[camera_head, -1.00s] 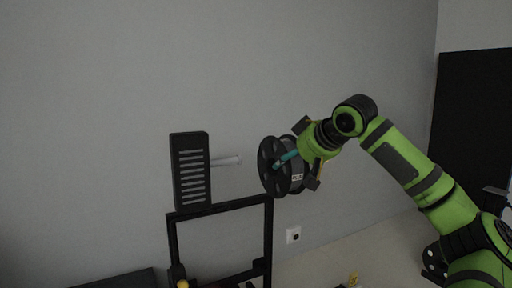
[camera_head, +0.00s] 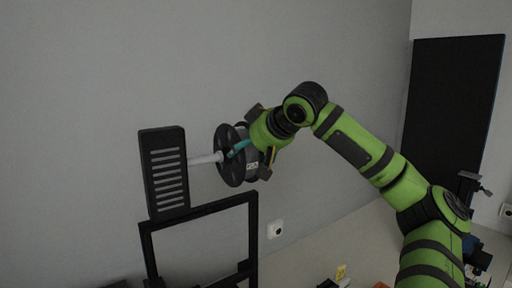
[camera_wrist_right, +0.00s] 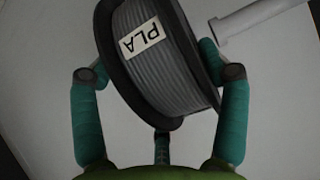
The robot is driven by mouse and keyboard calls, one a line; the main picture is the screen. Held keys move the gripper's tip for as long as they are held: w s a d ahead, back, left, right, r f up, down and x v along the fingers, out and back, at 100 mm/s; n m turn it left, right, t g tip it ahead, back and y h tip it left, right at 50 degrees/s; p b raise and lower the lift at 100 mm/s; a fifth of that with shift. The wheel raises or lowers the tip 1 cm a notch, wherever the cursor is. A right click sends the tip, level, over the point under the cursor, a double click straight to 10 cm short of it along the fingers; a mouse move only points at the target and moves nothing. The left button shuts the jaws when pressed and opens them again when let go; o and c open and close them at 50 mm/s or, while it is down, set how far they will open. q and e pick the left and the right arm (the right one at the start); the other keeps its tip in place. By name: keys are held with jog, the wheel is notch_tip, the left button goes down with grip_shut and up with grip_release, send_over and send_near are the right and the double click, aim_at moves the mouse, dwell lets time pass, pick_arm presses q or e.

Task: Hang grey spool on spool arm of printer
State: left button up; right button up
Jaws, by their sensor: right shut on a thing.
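The grey spool (camera_head: 252,166), with black flanges and a "PLA" label, is held in the air at the printer's spool arm. My right gripper (camera_head: 242,151) is shut on it; the wrist view shows teal fingers (camera_wrist_right: 160,74) on both sides of the spool (camera_wrist_right: 160,65). The pale spool arm (camera_head: 203,160) sticks out right from the black slotted box (camera_head: 165,172) atop the printer frame (camera_head: 200,212). Its end overlaps the spool's near flange in the head view. In the wrist view, the spool arm's flanged tip (camera_wrist_right: 219,30) shows beside the spool, outside it. My left gripper is out of view.
A grey wall stands behind the printer, with a socket (camera_head: 275,229) to the right of the frame. A black panel (camera_head: 455,110) stands at the right. Small items, one yellow (camera_head: 341,271), lie on the pale surface below. The air around the spool is otherwise clear.

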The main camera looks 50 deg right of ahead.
aim_at(214, 161)
jog(key=shift+w+a, duration=0.2)
jog(key=shift+a, duration=0.1)
jog(key=shift+w+a, duration=0.15)
jog(key=shift+a, duration=0.9)
jog(key=shift+w+a+f, duration=0.1)
jog(key=shift+w+a, duration=0.2)
jog(key=shift+a, duration=0.5)
jog(key=shift+w+a, duration=0.25)
jog(key=shift+a, duration=0.6)
jog(key=shift+w+a+f, duration=0.1)
jog(key=shift+w+a, duration=0.2)
jog(key=shift+a, duration=0.5)
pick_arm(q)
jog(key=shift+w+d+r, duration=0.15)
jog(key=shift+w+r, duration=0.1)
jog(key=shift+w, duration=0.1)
pick_arm(e)
jog(key=shift+w+a+f, duration=0.25)
jog(key=shift+a+f, duration=0.15)
jog(key=shift+a, duration=0.35)
